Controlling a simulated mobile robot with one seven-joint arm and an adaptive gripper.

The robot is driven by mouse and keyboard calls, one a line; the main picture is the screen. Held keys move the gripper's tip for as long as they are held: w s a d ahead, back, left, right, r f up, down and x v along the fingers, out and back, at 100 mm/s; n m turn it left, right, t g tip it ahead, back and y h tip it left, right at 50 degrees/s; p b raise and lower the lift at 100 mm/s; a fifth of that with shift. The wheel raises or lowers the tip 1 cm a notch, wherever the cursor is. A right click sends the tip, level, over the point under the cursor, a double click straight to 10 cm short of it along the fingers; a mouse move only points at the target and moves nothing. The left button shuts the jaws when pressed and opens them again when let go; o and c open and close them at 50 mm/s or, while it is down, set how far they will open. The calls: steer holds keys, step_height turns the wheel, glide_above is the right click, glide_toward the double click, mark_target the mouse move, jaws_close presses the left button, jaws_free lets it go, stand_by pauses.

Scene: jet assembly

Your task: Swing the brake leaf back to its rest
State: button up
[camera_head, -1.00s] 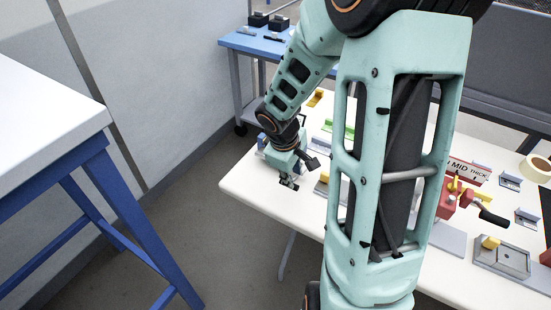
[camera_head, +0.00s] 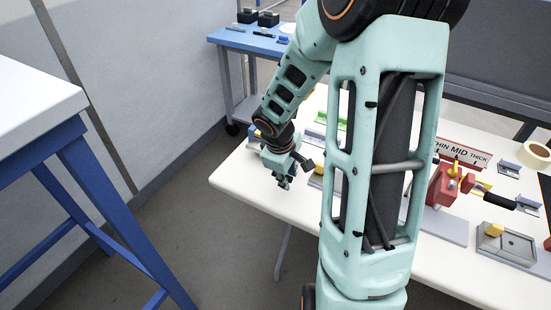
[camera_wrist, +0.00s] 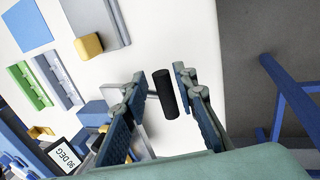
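The brake stands at the table's left end, mostly hidden behind my arm in the head view. In the wrist view its blue body (camera_wrist: 95,113) shows beside a "90 DEG" sign (camera_wrist: 62,157). A grey metal bar (camera_wrist: 140,108) runs from it to a black cylindrical handle (camera_wrist: 166,92), which looks like the leaf's handle. My gripper (camera_wrist: 161,78) is open, its fingers on either side of this handle with visible gaps. In the head view my gripper (camera_head: 284,182) points down near the table's left edge. The leaf's exact angle cannot be told.
The white table (camera_head: 245,190) holds a green block (camera_wrist: 28,88), a grey plate with a yellow block (camera_wrist: 88,46), a red clamp with a black lever (camera_head: 445,187) and a tape roll (camera_head: 536,156). A blue-legged table (camera_head: 85,175) stands left. Open floor lies between.

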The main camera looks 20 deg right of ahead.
steer(key=shift+c, duration=0.4)
steer(key=shift+r, duration=0.1)
jaws_close()
step_height(320, 180, down, 2)
steer(key=shift+f+b, duration=0.2)
steer(key=shift+b, duration=1)
steer(key=shift+r, duration=0.15)
steer(key=shift+o, duration=0.4)
jaws_free()
steer(key=shift+d, duration=0.1)
steer(key=o, duration=0.5)
steer(key=shift+c, duration=0.2)
